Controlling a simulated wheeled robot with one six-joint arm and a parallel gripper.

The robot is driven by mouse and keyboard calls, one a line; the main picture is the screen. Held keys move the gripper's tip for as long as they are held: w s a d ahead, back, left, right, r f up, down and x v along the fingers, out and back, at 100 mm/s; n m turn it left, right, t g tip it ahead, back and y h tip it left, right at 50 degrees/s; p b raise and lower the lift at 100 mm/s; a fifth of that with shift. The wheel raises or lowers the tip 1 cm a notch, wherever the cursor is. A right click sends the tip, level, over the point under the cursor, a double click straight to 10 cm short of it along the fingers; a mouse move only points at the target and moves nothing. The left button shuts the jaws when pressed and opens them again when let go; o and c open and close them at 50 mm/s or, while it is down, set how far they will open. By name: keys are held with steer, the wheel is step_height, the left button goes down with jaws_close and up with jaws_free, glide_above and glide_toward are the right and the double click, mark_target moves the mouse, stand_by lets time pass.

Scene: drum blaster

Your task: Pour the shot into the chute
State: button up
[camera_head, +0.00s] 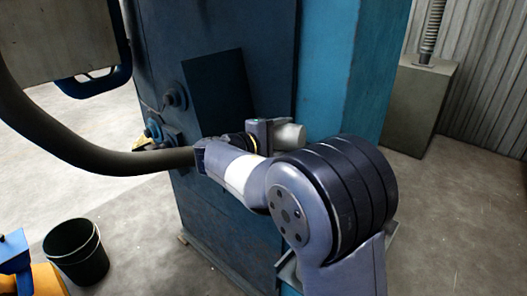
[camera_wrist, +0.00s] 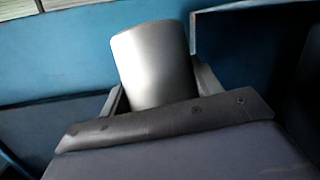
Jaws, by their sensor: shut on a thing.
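My gripper (camera_head: 265,136) is shut on a plain silver-grey metal cup (camera_wrist: 155,65), which also shows in the head view as a light grey cylinder (camera_head: 290,137). The cup lies strongly tilted, nearly on its side, in the head view. In the wrist view the fingers stand on both sides of it. Its mouth and any shot inside are hidden. The blue machine (camera_head: 340,75) is close behind the cup. A blue-edged dark recess (camera_wrist: 255,40) lies right of the cup in the wrist view; I cannot tell whether it is the chute.
A dark blue panel (camera_head: 217,90) stands out from the machine beside my arm. A thick hose (camera_head: 90,150) crosses at left. A black bucket (camera_head: 77,252) and an orange and blue object (camera_head: 30,270) stand on the floor at lower left.

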steer(key=shift+w+a+r+n+h+p, duration=0.15)
steer(key=shift+a+r+n+h+p, duration=0.15)
steer(key=shift+n+h+p, duration=0.25)
stand_by(1.4)
steer(key=shift+y, duration=0.25)
